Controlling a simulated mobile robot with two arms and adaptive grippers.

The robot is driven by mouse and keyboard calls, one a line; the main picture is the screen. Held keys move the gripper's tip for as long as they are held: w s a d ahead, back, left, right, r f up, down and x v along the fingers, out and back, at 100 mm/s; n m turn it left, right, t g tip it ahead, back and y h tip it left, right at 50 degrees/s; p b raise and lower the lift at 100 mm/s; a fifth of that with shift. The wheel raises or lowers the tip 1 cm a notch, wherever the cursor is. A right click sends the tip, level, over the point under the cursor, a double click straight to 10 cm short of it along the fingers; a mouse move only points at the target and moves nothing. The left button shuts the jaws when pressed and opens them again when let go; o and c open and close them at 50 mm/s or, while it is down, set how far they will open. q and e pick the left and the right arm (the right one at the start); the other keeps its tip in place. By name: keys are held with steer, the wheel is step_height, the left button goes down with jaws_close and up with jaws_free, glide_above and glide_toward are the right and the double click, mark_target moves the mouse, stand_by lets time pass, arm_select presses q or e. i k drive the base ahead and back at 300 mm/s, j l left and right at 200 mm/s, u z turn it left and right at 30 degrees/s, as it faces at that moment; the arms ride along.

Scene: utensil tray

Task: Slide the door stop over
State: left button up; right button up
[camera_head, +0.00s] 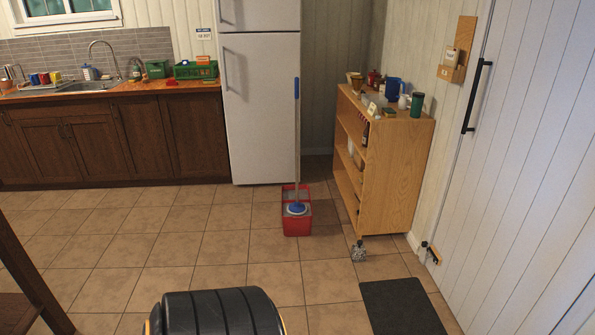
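A small orange-brown and dark piece (433,253), which looks like the door stop, is on the floor at the lower left edge of the white door (530,150). It is too small for me to tell its exact shape or whether it touches the door. The door is a panelled one with a long black handle (476,96) and looks shut. Neither of my grippers shows in the head view.
A wooden shelf unit (397,180) stands left of the door, with a grey lump (358,252) at its front foot. A dark mat (403,306) lies before the door. A red mop bucket (297,222) stands near the fridge (262,110). Tiled floor between is clear.

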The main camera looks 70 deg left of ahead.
mark_target(358, 251)
steer(key=u, duration=1.7)
steer(key=i+j+u, duration=0.1)
steer(key=i+j, duration=0.2)
steer(key=i, duration=0.15)
steer(key=i+j+u, duration=0.15)
steer(key=i+j, duration=0.15)
steer(key=i, duration=0.1)
